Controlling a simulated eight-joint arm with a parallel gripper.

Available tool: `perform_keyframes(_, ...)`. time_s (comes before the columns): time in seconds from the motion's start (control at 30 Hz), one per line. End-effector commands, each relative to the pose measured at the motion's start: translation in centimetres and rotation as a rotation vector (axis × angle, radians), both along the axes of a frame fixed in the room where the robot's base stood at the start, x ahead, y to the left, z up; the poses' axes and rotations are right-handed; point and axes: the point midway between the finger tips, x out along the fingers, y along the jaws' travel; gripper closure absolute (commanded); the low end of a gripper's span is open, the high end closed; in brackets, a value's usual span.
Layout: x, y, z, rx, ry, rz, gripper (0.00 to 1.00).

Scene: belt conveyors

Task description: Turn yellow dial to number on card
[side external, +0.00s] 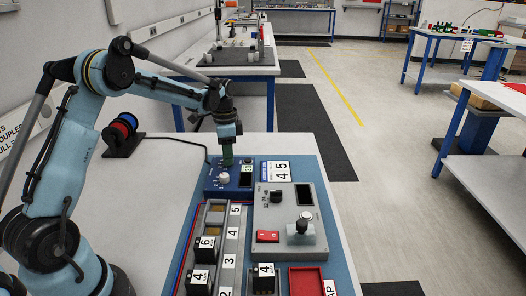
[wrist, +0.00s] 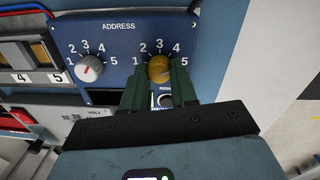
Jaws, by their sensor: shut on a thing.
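The yellow dial (wrist: 159,69) sits on the blue ADDRESS panel (wrist: 118,42), right of a white dial (wrist: 90,68). Printed numbers 1 to 5 arc around each dial. My gripper (wrist: 160,78) has its green fingers on both sides of the yellow dial and is shut on it. The fingers cover parts of its sides, and I cannot tell which number it points to. In the side view my gripper (side external: 227,159) comes down over the blue panel and hides the yellow dial. A white card (side external: 281,171) with 4 and 5 lies right of the panel.
A grey box with a black knob (side external: 276,196), a red switch (side external: 267,236) and a joystick (side external: 304,222) stands in front of the panel. Black numbered blocks (side external: 207,247) stand at the left. A red tray (side external: 305,281) lies at the front.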

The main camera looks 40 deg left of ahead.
Motion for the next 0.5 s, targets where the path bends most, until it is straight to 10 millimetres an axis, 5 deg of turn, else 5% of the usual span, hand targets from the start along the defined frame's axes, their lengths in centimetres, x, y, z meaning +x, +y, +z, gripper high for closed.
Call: perform_keyframes(0.5, 0.08, -0.06, -0.01, 0.001, -0.002, -0.207, 1.0)
